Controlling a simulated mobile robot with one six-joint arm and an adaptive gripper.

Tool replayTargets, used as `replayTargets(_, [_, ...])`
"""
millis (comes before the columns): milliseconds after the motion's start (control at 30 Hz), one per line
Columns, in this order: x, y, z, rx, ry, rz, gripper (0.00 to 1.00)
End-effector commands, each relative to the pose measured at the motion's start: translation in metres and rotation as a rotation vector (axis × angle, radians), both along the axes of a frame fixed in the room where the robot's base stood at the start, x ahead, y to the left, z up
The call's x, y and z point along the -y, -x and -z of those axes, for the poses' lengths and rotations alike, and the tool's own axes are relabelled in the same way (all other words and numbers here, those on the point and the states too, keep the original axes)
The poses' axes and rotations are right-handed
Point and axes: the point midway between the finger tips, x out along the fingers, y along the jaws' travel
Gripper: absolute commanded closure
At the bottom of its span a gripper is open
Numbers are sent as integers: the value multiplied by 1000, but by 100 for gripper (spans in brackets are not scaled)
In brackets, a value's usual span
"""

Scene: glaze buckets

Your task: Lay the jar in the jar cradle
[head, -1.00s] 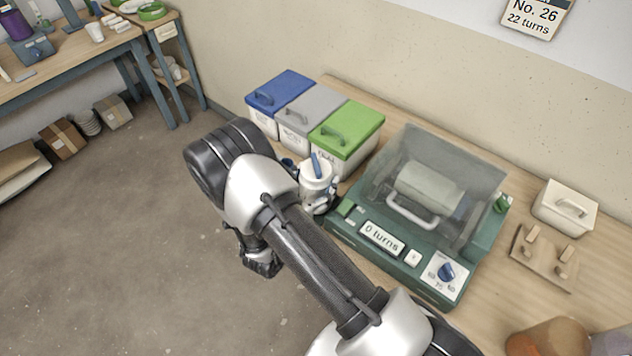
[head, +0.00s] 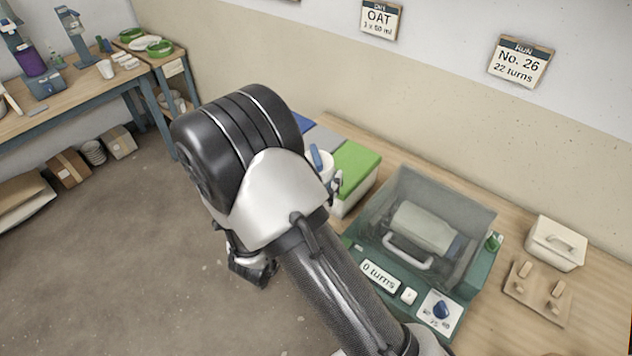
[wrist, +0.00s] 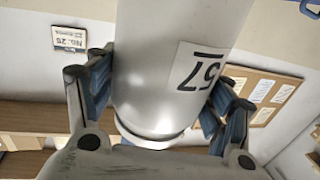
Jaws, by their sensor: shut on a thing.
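My gripper (wrist: 158,92) is shut on a white jar (wrist: 155,60) with a label reading 57; its blue-padded fingers press on both sides. In the head view the jar (head: 327,164) shows in part behind my arm, with a blue finger pad beside it, in front of the lidded bins. A wooden stand with several upright pegs (head: 521,291), which looks like the jar cradle, lies empty on the bench at the right. It is well apart from my gripper.
A green machine (head: 462,318) with a clear cover stands between; its display reads 0 turns, and a pale cylinder (head: 422,226) lies inside. A white lidded box (head: 555,243) stands behind the stand. Bins with green (head: 357,163) and other lids stand left of the machine.

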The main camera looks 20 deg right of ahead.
Motion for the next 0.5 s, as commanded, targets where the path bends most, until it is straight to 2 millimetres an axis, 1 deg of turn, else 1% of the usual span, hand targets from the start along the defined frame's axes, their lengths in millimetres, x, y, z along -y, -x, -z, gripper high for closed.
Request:
replayTargets(33, [0,-1,-7,7,1,0,64])
replayTargets(500, [0,-1,-31,8,0,0,64])
